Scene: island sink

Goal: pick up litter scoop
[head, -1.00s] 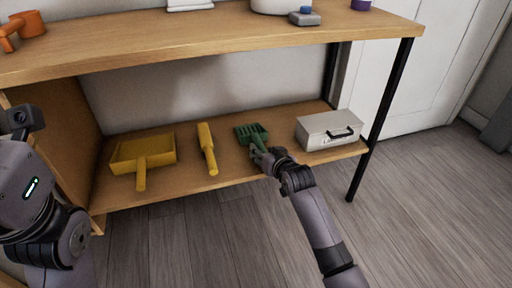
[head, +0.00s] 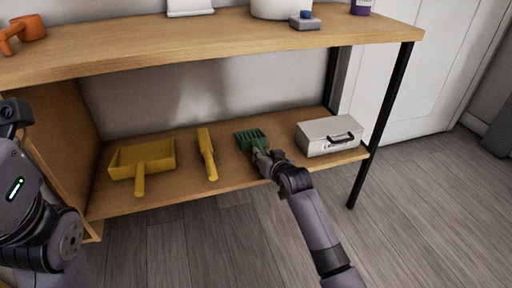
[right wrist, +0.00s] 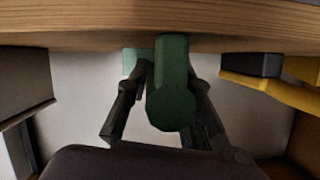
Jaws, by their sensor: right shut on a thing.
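The green litter scoop (head: 250,138) is at the lower shelf, its slotted head toward the back and its handle toward me. My right gripper (head: 262,157) is shut on its handle. In the right wrist view the green handle (right wrist: 173,90) sits between the two dark fingers of my right gripper (right wrist: 165,85). That view appears upside down, with the wooden shelf across the top. Whether the scoop still touches the shelf I cannot tell. My left arm shows at the left edge of the head view, but its gripper fingers are not visible.
On the lower shelf (head: 165,203) are a yellow dustpan (head: 155,155), a yellow brush (head: 207,155) left of the scoop, and a grey metal box (head: 325,136) to its right. A black table leg (head: 380,125) stands at the right.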

